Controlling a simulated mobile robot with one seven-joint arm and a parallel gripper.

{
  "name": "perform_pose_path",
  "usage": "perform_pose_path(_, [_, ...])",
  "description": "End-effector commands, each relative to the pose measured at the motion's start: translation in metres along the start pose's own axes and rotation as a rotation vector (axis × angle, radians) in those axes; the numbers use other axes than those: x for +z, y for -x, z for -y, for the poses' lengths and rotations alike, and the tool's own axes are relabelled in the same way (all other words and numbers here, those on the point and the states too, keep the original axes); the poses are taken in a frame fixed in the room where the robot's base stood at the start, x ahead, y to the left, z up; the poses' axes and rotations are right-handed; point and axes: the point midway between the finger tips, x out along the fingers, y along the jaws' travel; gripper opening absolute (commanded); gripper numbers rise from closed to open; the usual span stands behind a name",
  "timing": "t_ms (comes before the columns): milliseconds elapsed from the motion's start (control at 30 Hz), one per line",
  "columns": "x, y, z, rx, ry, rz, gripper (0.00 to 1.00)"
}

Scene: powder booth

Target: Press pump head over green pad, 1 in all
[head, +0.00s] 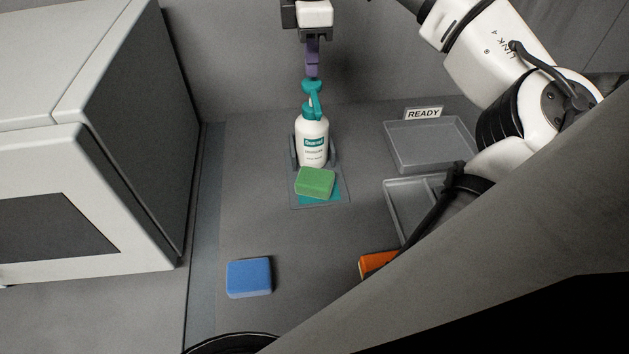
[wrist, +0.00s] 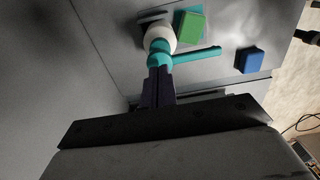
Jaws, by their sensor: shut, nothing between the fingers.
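A white pump bottle (head: 313,146) with a teal label stands upright in a grey holder. Its teal pump head (head: 312,88) is on top, with the spout toward the front; the pump head shows in the wrist view (wrist: 160,52) too. A green pad (head: 315,182) lies in front of the bottle on a teal patch (head: 333,190), under the spout side; the green pad is beside the bottle in the wrist view (wrist: 191,27). My gripper (head: 312,75) is shut and empty, pointing down just above the pump head. Whether the fingertips touch it I cannot tell.
A blue pad (head: 249,277) lies at the front left; an orange pad (head: 376,263) is partly hidden by my arm. An empty grey tray (head: 430,146) with a READY sign (head: 423,113) is at right, a second tray (head: 408,205) before it. A large grey cabinet (head: 90,140) stands left.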

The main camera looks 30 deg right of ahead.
Motion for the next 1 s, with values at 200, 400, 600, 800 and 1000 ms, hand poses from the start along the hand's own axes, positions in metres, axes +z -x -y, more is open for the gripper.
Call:
perform_pose_path(200, [0.000, -0.009, 0.000, 0.000, 0.001, 0.000, 0.00])
perform_pose_path(400, [0.000, -0.016, 0.000, -0.001, 0.001, -0.002, 0.00])
perform_pose_path(600, [0.000, -0.023, 0.000, 0.000, 0.000, -0.001, 0.00])
perform_pose_path(800, [0.000, -0.030, 0.000, -0.001, 0.001, -0.001, 0.00])
perform_pose_path(1000, [0.000, -0.033, 0.000, -0.001, 0.001, 0.001, 0.00])
